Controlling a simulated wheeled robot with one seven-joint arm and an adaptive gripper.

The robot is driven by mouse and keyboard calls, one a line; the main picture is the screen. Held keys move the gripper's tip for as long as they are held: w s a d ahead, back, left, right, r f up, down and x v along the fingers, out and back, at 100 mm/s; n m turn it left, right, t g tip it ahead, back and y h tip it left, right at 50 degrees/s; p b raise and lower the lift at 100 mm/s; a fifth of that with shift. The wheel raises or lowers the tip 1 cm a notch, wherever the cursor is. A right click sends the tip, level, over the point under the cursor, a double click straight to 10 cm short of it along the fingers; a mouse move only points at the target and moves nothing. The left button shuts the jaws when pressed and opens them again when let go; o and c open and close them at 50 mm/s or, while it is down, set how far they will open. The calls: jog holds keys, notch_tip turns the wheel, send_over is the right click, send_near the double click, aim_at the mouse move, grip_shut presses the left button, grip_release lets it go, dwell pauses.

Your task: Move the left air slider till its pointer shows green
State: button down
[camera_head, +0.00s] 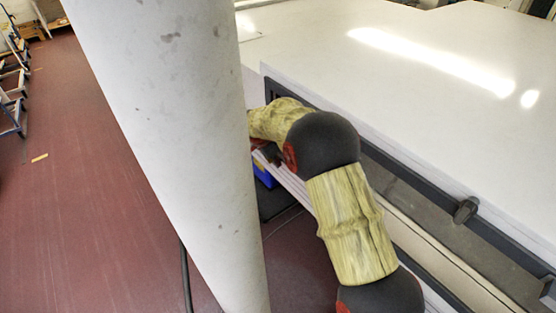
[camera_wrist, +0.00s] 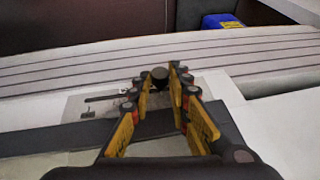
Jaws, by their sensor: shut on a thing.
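In the wrist view, my gripper (camera_wrist: 160,82) is closed around a dark round knob (camera_wrist: 160,73), which shows between the fingertips. I take it to be the left air slider's knob. Beneath it is a light grey plate (camera_wrist: 75,103) with a thin dark slot (camera_wrist: 105,98) and a small dark mark (camera_wrist: 88,113). A wide dark bar (camera_wrist: 60,137) runs below the plate. I cannot make out a pointer or any green. In the head view my arm reaches to the machine's side, and the gripper itself is hidden.
A white machine top (camera_head: 430,75) fills the right of the head view. A dark rail (camera_head: 410,178) with another dark knob (camera_head: 465,210) runs along its side. A blue box (camera_head: 264,175) lies low near the arm. The red floor (camera_head: 90,190) at left is open.

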jog(key=s+d+b, duration=0.1)
jog(key=s+d, duration=0.1)
jog(key=s, duration=0.1)
jog(key=shift+b, duration=0.4)
jog(key=c, duration=1.7)
grip_release()
jog(key=shift+o, duration=0.2)
jog(key=v, duration=1.2)
